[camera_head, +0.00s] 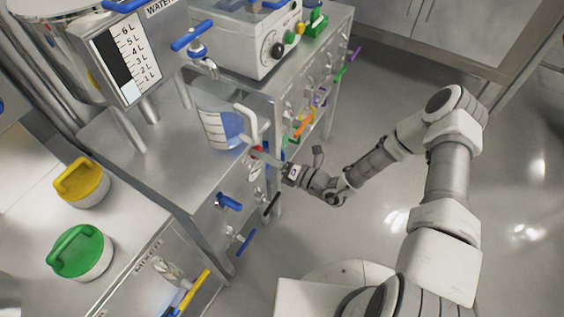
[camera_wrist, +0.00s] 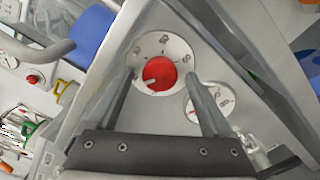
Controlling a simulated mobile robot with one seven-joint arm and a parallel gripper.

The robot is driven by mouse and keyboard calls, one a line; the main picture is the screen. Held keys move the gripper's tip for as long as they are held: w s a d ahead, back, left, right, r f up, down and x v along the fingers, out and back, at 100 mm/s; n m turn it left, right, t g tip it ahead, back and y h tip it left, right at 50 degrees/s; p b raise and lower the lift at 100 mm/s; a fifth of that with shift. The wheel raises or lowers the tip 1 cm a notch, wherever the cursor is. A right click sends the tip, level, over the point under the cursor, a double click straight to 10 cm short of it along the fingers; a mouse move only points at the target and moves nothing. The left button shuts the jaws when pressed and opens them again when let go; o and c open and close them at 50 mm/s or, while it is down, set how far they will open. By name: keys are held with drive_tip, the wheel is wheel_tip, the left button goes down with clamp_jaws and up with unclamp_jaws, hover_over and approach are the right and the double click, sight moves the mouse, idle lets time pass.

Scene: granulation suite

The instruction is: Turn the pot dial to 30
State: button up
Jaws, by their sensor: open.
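The red dial (camera_wrist: 160,73) sits on a round white plate (camera_wrist: 178,45) with dark scale marks, on a grey metal panel. A pale pointer mark on the knob points to the lower left in the wrist view. The scale numbers are too small to read surely. My gripper (camera_wrist: 161,88) is open, with one finger on each side of the dial. I cannot tell whether either finger touches it. In the head view, a little of the red dial (camera_head: 257,149) shows beside my gripper (camera_head: 268,157), at the bench front; most of it is hidden there.
A second white gauge (camera_wrist: 216,99) lies just right of the dial, partly behind a finger. A clear jug (camera_head: 218,128) with blue liquid stands on the bench above. Several colored valve handles, including a blue one (camera_head: 228,202), jut from the front panels. The floor (camera_head: 370,215) is open.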

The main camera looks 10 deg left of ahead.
drive_tip(key=p+v, duration=0.2)
drive_tip(key=v, duration=1.5)
drive_tip(key=shift+d, duration=0.2)
drive_tip(key=s+d+r+n+h+p, duration=0.3)
drive_tip(key=r+n, duration=0.8)
drive_tip(key=r, duration=0.5)
drive_tip(key=s+d+r+n+g+h+p, duration=0.1)
drive_tip(key=s+d+r+n+h+p, duration=0.3)
drive_tip(key=r, duration=1.3)
drive_tip(key=s+d+r+n+h+p, duration=0.3)
drive_tip(key=r+n+h, duration=0.6)
drive_tip(key=r+n, duration=0.8)
drive_tip(key=s+n+p, duration=0.2)
drive_tip(key=p, duration=0.1)
drive_tip(key=shift+s+d+r+h, duration=0.15)
drive_tip(key=shift+s+r+h, duration=0.05)
drive_tip(key=shift+h, duration=0.1)
